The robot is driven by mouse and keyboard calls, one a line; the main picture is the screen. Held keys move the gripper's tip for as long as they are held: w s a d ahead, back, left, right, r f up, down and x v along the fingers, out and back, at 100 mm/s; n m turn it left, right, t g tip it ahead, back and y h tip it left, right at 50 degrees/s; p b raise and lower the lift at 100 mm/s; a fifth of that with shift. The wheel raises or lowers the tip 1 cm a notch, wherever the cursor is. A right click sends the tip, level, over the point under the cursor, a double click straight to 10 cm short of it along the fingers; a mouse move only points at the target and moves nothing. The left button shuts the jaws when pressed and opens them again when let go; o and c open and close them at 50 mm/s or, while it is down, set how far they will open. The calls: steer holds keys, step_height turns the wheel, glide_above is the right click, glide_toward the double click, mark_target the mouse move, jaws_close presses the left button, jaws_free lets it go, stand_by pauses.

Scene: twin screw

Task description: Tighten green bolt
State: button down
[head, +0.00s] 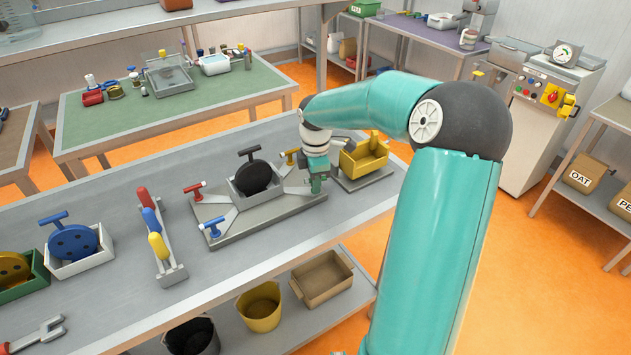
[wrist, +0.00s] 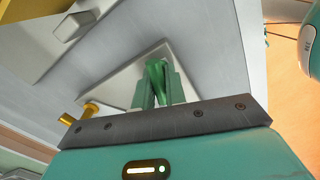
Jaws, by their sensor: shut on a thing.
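The grey fixture plate (head: 235,227) lies on the workbench, with angled arms around a central box holding a black disc (head: 253,177). A red bolt (head: 194,188), a blue bolt (head: 212,226) and a yellow bolt (head: 290,154) stand at three of its corners. My gripper (head: 317,186) is at the fourth corner, front right. In the wrist view my gripper (wrist: 157,92) is shut on the green bolt (wrist: 156,72), above a pale grey plate. The bolt's lower end is hidden, and I cannot tell how deep it sits. The yellow bolt also shows in the wrist view (wrist: 78,116).
A yellow bin (head: 363,158) on a grey base stands close to the right of my gripper. A rack with red, blue and yellow handles (head: 158,245) and a white box with a blue disc (head: 80,250) stand left. Bare bench lies in front of the fixture.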

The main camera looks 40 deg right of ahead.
steer(key=m, duration=2)
steer(key=shift+m, duration=0.3)
steer(key=m, duration=0.4)
steer(key=shift+m, duration=0.3)
steer(key=m, duration=0.4)
steer(key=shift+m, duration=2.4)
